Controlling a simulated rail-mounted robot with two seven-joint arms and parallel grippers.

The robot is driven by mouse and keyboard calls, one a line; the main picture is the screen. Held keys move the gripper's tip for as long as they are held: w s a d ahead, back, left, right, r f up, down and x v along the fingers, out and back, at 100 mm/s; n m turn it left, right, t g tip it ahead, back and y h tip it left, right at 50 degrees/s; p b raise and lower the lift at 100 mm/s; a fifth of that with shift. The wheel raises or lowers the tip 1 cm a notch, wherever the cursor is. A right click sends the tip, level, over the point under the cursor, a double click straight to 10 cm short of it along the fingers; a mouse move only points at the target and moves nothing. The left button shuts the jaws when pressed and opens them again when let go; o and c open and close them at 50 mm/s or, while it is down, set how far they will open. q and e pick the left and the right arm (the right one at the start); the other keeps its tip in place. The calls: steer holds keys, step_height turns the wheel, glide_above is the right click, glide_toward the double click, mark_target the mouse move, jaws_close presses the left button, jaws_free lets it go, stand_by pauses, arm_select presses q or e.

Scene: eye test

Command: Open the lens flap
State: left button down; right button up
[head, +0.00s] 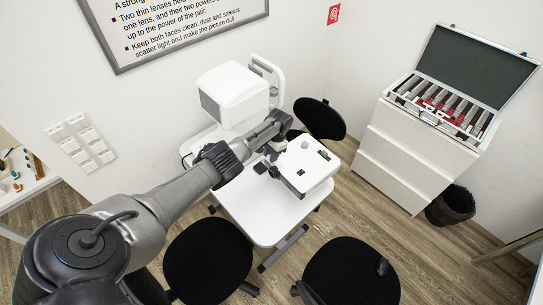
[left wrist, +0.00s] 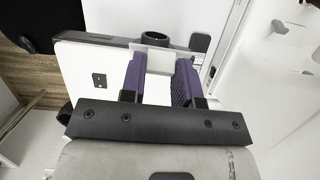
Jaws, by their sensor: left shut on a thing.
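A dark round ring (left wrist: 156,38) sits just beyond the plate. In the head view my left wrist reaches over the unit's far left side and the fingertips are hard to make out. How far the flap is tilted, I cannot tell.
A white machine (head: 232,95) with a grey screen stands behind on the white table (head: 262,216). Black chairs (head: 208,262) surround the table. An open case of lenses (head: 440,105) sits on a white drawer cabinet (head: 400,150) at right, with a black bin (head: 452,205) beside it.

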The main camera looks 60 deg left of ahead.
arm_select(q)
steer(key=shift+w, duration=0.1)
steer(key=c, duration=1.2)
jaws_free()
steer(key=shift+o, duration=0.6)
steer(key=shift+w+r, duration=0.1)
steer(key=shift+w, duration=0.05)
steer(key=shift+o, duration=1.2)
steer(key=shift+r, duration=0.45)
steer(key=v, duration=1.2)
steer(key=shift+r, duration=0.4)
